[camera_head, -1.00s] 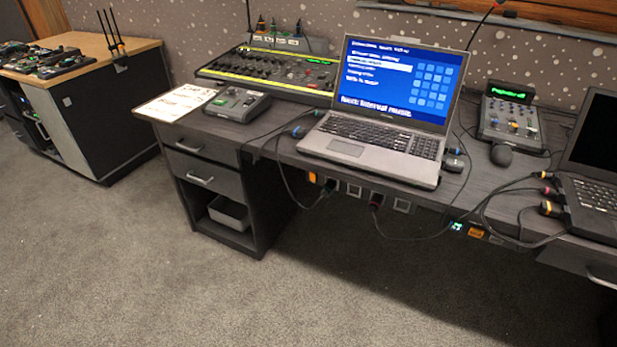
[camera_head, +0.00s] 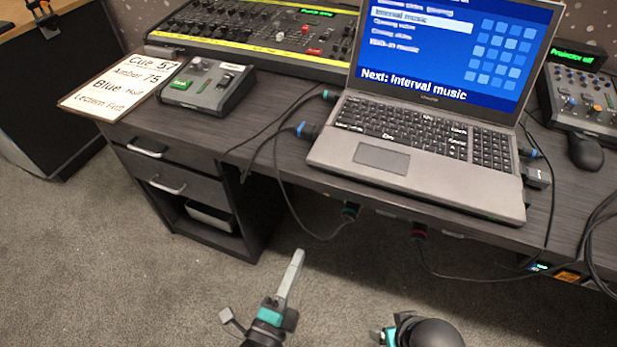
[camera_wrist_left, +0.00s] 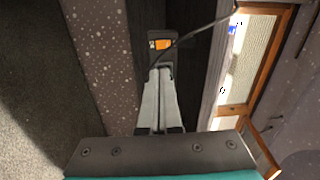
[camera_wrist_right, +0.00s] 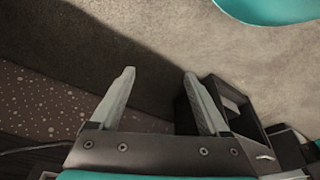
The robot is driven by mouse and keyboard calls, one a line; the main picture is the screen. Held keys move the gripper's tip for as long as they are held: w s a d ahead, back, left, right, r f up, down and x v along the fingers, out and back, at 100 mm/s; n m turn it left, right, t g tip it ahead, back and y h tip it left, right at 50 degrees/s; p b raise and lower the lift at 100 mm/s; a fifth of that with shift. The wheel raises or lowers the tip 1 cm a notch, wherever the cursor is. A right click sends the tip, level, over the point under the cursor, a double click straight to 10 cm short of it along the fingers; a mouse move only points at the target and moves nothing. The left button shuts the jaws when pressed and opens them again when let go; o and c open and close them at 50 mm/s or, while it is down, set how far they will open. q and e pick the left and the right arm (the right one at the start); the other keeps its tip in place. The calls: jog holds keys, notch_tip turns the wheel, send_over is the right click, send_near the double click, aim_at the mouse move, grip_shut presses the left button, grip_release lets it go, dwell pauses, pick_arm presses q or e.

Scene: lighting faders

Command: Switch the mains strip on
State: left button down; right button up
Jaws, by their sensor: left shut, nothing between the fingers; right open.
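A dark block with an orange switch (camera_wrist_left: 160,44) shows in the left wrist view, just beyond my left fingertips. It appears to be part of the mains strip under the desk; I cannot tell whether the switch is on. My left gripper (camera_head: 297,256) is shut and empty, pointing up towards the desk's underside in the head view. Its fingers (camera_wrist_left: 158,70) look lined up with the block, and contact cannot be told. My right gripper (camera_wrist_right: 158,75) is open and empty over the carpet; its fingers are not clear in the head view.
A dark cable (camera_wrist_left: 205,25) crosses close to the switch block. The desk (camera_head: 290,165) carries a laptop (camera_head: 430,145), a lighting console (camera_head: 265,30) and a small fader box (camera_head: 205,88). Plugs and cables hang below its front edge, including a green-ringed plug (camera_head: 350,211). A drawer unit (camera_head: 195,190) stands left.

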pick_arm(q)
jog(key=shift+w+r+m+h, duration=0.3)
jog(key=shift+w+r+m, duration=0.1)
jog(key=shift+r, duration=0.15)
pick_arm(e)
jog(key=shift+w+a+r, duration=0.2)
jog(key=shift+w+r, duration=0.05)
jog(key=shift+w, duration=0.2)
pick_arm(q)
jog(key=shift+s, duration=0.1)
jog(key=b+x, duration=0.4)
jog(key=x, duration=1)
jog(key=shift+r, duration=0.25)
pick_arm(e)
notch_tip(320, 180, up, 8)
jog(key=w+t, duration=0.1)
jog(key=t, duration=0.1)
jog(key=shift+a+r+y, duration=0.15)
jog(key=shift+a+y, duration=0.15)
jog(key=shift+a, duration=0.05)
pick_arm(q)
jog(key=shift+a, duration=0.1)
pick_arm(e)
jog(key=shift+w, duration=0.1)
